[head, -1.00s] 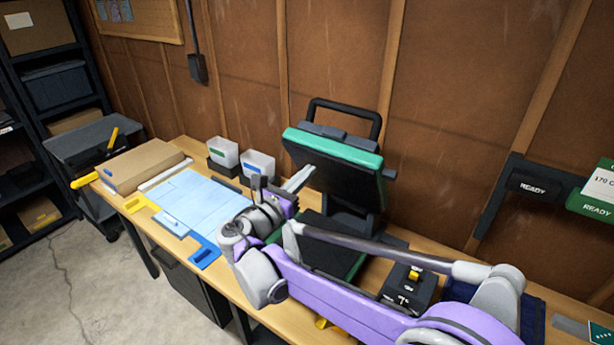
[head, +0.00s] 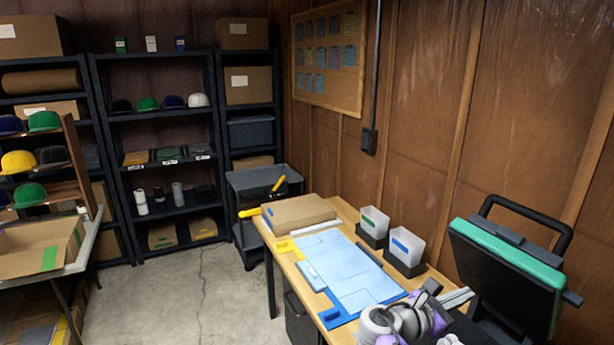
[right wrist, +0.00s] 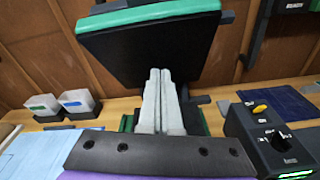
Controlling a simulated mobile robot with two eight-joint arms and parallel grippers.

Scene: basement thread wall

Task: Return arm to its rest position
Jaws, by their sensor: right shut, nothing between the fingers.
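My right gripper (head: 457,297) shows at the lower right of the head view, its pale grey fingers pointing right toward the heat press. In the right wrist view its two fingers (right wrist: 159,75) lie side by side, shut, with nothing between them. The tips are in front of the raised lid (right wrist: 150,40) of the black and green press; I cannot tell how far apart they are. The press lid also stands raised in the head view (head: 505,275). My right arm is mostly cut off by the bottom edge. My left gripper is out of view.
On the workbench are a light blue mat (head: 350,275), two white bins (head: 407,250) and a cardboard box (head: 298,213). A black control box with a dial (right wrist: 268,140) stands right of the press. A cart (head: 262,185) and shelves stand beyond. The concrete floor at left is open.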

